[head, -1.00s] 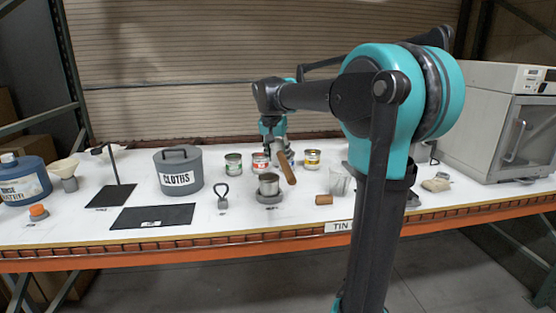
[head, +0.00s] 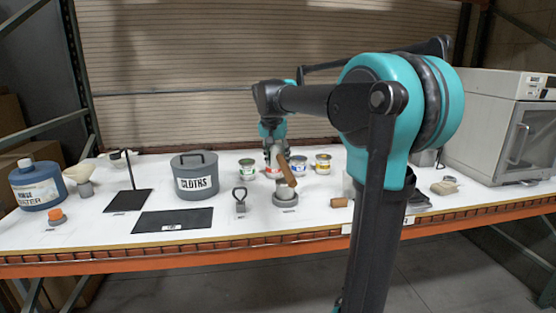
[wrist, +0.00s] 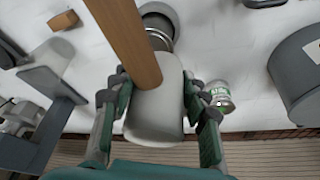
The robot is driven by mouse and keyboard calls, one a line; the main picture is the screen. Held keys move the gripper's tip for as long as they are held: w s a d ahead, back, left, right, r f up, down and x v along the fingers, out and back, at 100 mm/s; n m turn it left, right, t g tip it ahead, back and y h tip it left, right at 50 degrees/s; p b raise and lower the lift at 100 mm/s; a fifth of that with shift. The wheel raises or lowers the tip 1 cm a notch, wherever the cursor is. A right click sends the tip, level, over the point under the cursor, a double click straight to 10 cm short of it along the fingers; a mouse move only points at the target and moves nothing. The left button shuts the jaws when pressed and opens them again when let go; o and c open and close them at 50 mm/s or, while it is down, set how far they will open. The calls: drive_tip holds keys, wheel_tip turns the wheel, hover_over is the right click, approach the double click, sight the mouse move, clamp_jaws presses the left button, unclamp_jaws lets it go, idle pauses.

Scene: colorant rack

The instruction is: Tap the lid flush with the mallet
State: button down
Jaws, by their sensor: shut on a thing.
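My gripper (wrist: 153,100) is shut on the mallet, with its fingers on both sides of the pale grey head (wrist: 155,110). The mallet's wooden handle (wrist: 125,40) points away from the gripper; in the head view the handle (head: 287,171) slants beside the tin. The open-standing metal tin (head: 285,194) rests in a grey round base (head: 285,200), and part of the base shows in the wrist view (wrist: 160,12). The mallet covers much of the tin in the wrist view. I cannot make out the lid, or whether the mallet touches the tin.
Several labelled cans, one green (head: 247,169) and one yellow (head: 323,164), stand behind the tin. A ring-handled tool (head: 240,200) stands left, a cork-coloured block (head: 340,202) right. Farther left are the grey CLOTHS pot (head: 196,160) and a black mat (head: 172,220).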

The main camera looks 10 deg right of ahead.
drive_tip(key=shift+f, duration=0.1)
hover_over(279, 183)
drive_tip(key=s, duration=0.1)
drive_tip(key=shift+a+f, duration=0.15)
drive_tip(key=shift+f, duration=0.95)
drive_tip(key=shift+a+f, duration=0.15)
drive_tip(key=shift+f, duration=0.9)
wheel_tip(279, 183, down, 3)
drive_tip(key=shift+r, duration=2.8)
